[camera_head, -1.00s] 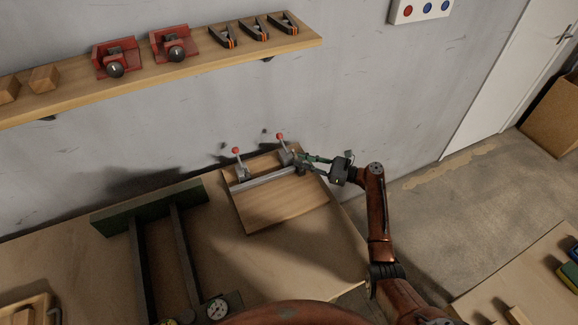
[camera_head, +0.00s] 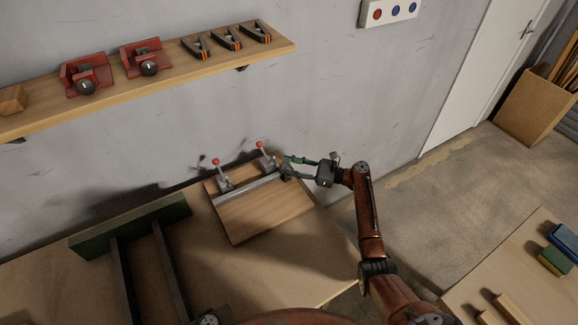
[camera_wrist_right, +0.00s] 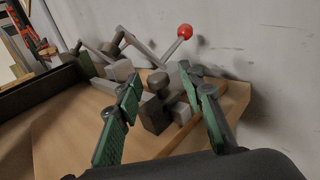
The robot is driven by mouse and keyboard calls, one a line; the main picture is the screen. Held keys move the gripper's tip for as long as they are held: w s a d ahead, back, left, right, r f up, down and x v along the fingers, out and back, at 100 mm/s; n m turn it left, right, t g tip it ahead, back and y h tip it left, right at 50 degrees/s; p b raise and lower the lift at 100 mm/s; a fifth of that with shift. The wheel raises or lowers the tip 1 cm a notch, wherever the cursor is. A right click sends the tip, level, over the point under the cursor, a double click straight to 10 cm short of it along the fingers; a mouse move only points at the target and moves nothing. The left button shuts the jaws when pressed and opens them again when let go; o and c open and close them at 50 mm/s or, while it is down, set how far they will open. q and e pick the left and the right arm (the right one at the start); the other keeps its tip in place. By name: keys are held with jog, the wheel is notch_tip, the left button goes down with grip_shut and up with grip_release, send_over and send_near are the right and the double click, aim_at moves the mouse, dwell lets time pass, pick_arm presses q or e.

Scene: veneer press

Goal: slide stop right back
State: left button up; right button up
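A flat wooden board (camera_head: 262,218) lies on the bench, with a grey bar (camera_head: 247,189) along its back part. Two levers with red knobs, a left one (camera_head: 216,162) and a right one (camera_head: 262,145), stand behind the bar. The stop, a dark block with a round knob on top (camera_wrist_right: 154,114), shows in the right wrist view. My right gripper (camera_head: 287,167) is at the board's back right corner. Its green fingers (camera_wrist_right: 160,76) are apart on either side of the stop. I cannot tell whether they touch it.
A green-ended frame with two dark rails (camera_head: 135,229) stands left of the board. The wall (camera_head: 330,90) is close behind. A shelf (camera_head: 200,70) with red clamps and spring clamps hangs above. Open floor (camera_head: 430,215) lies to the right.

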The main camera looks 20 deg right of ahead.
jog(key=v, duration=1.2)
